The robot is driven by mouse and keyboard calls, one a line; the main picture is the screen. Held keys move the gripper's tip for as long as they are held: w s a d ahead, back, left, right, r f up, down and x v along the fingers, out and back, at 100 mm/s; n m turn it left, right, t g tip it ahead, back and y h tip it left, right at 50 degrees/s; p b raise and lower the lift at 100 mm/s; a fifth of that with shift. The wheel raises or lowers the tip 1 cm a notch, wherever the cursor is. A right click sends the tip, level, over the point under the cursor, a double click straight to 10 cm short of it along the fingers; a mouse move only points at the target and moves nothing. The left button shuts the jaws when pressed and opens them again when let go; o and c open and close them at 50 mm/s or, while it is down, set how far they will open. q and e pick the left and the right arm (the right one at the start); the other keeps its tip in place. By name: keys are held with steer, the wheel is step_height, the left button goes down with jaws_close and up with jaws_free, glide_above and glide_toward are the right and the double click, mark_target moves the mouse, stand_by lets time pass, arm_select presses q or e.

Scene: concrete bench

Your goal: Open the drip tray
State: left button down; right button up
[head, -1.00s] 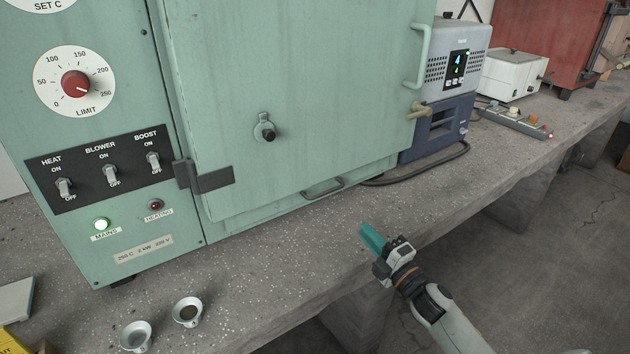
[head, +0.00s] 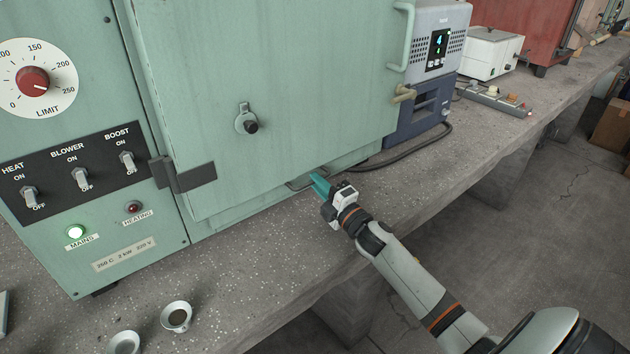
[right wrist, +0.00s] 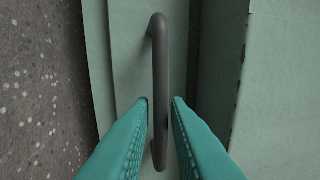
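The drip tray (right wrist: 126,38) is a low green front under the door of the green oven, with a dark bar handle. The handle (head: 297,185) shows in the head view just beyond my right fingertips. In the right wrist view the handle (right wrist: 160,75) runs upright in the picture between my teal fingers. My right gripper (head: 318,186) is open, with a finger on each side of the handle and a gap on both sides. The tray looks closed under the door. My left gripper is not in view.
The oven door (head: 290,90) is shut above the tray. Two small metal cups (head: 176,316) stand at the front left of the concrete bench (head: 240,300). A black cable (head: 400,158) lies right of the oven. The bench in front of the tray is clear.

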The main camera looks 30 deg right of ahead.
steer(key=shift+x, duration=0.75)
jaws_close()
